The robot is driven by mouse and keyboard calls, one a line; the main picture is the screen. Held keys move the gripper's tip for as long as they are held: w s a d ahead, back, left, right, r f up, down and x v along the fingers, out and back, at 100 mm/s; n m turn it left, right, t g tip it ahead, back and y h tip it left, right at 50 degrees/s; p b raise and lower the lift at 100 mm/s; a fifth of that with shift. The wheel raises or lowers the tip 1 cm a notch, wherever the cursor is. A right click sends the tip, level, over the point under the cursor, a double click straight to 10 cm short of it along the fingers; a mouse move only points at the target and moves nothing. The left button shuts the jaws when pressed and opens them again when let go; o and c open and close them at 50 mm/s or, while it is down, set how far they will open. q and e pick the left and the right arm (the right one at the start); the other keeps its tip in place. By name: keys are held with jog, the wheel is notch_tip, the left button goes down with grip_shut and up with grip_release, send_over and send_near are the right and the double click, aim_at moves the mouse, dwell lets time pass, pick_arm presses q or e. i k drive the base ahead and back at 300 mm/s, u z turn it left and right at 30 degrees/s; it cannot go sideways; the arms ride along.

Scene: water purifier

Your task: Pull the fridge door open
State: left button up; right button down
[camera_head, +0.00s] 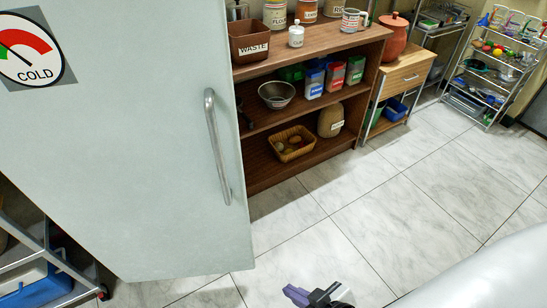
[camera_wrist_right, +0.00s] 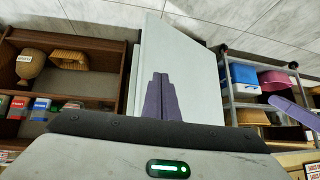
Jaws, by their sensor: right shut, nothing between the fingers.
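The fridge door (camera_head: 120,150) is a large pale grey-green panel filling the left of the head view. A vertical metal bar handle (camera_head: 217,145) is near its right edge. No fridge interior shows, and I cannot tell whether the door stands ajar. My right gripper (camera_head: 297,294), with purple fingers, is at the bottom of the head view, below and right of the handle and apart from it. In the right wrist view its fingers (camera_wrist_right: 160,80) are together and empty, in front of the pale door (camera_wrist_right: 185,65). My left gripper does not show in the head view.
A brown wooden shelf (camera_head: 310,42) with jars, a bowl and a basket stands right of the door. A small cabinet (camera_head: 407,77) and wire racks (camera_head: 490,75) stand farther right. A metal rack with a blue bin (camera_head: 35,285) is at lower left. The tiled floor (camera_head: 390,210) is clear.

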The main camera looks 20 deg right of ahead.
aim_at(119, 119)
jog(key=z, duration=0.9)
jog(key=k, duration=1.2)
jog(key=z, duration=0.8)
jog(key=i, duration=1.3)
jog(key=u, duration=1.4)
jog(key=i, duration=0.9)
jog(key=u, duration=1.05)
